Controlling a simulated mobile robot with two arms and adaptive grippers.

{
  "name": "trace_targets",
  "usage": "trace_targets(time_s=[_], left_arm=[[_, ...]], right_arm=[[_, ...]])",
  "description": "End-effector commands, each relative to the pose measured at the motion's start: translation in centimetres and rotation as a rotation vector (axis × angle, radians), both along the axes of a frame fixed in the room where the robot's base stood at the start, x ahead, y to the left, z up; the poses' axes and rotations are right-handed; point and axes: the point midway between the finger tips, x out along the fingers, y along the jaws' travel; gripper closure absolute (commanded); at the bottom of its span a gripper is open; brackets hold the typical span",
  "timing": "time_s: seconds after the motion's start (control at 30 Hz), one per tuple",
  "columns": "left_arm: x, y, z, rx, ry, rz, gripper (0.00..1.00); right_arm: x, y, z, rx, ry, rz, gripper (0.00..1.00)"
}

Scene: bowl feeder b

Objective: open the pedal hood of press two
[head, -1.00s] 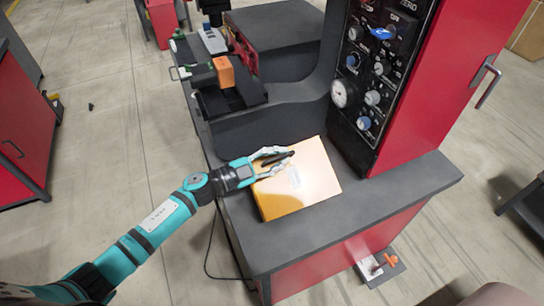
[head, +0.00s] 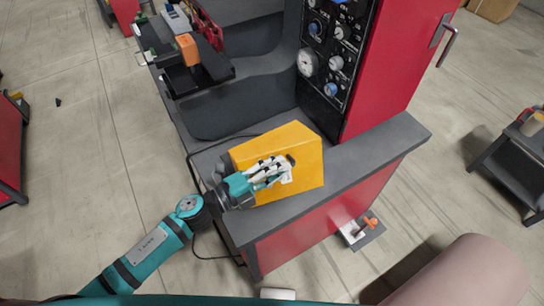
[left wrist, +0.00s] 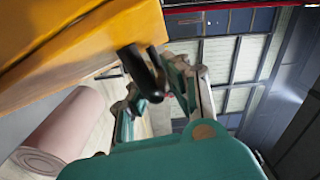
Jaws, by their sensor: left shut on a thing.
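The yellow-orange hood (head: 303,142) stands on the grey ledge (head: 392,135) of the red press, tilted up with a broad face toward me. My left gripper (head: 284,170) is at this face, its fingers shut on the hood's dark handle, which they partly hide. In the left wrist view the hood (left wrist: 75,40) fills the upper left, and the black handle (left wrist: 138,72) lies at the fingers of my left gripper (left wrist: 160,90). What is under or behind the hood is hidden. My right gripper is not in view.
The press's dial panel (head: 331,52) and red cabinet (head: 398,70) rise behind the hood. An orange block (head: 187,48) sits on a fixture at the upper left. A small pedal-like unit (head: 358,232) is on the floor. A pink cylinder (head: 465,275) is at lower right.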

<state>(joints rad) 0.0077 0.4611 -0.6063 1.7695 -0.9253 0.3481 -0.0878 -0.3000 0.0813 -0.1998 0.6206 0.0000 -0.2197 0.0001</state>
Motion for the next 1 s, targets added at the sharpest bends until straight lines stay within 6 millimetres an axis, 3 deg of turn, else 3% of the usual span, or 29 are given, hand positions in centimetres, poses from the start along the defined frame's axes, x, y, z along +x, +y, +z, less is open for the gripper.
trace_targets(time_s=[0.67,0.7,0.83,1.0], left_arm=[[-0.92,-0.61,-0.53,0.011,0.011,-0.005,1.00],[-0.92,-0.60,-0.53,0.011,0.011,-0.005,0.86],[-0.91,-0.59,-0.52,0.012,0.010,-0.005,0.69],[-0.89,-0.59,-0.49,0.011,0.010,-0.005,0.66]], right_arm=[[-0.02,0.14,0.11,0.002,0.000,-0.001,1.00],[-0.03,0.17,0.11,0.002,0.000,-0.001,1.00],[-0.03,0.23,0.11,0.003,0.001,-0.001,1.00],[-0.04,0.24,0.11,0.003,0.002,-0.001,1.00]])
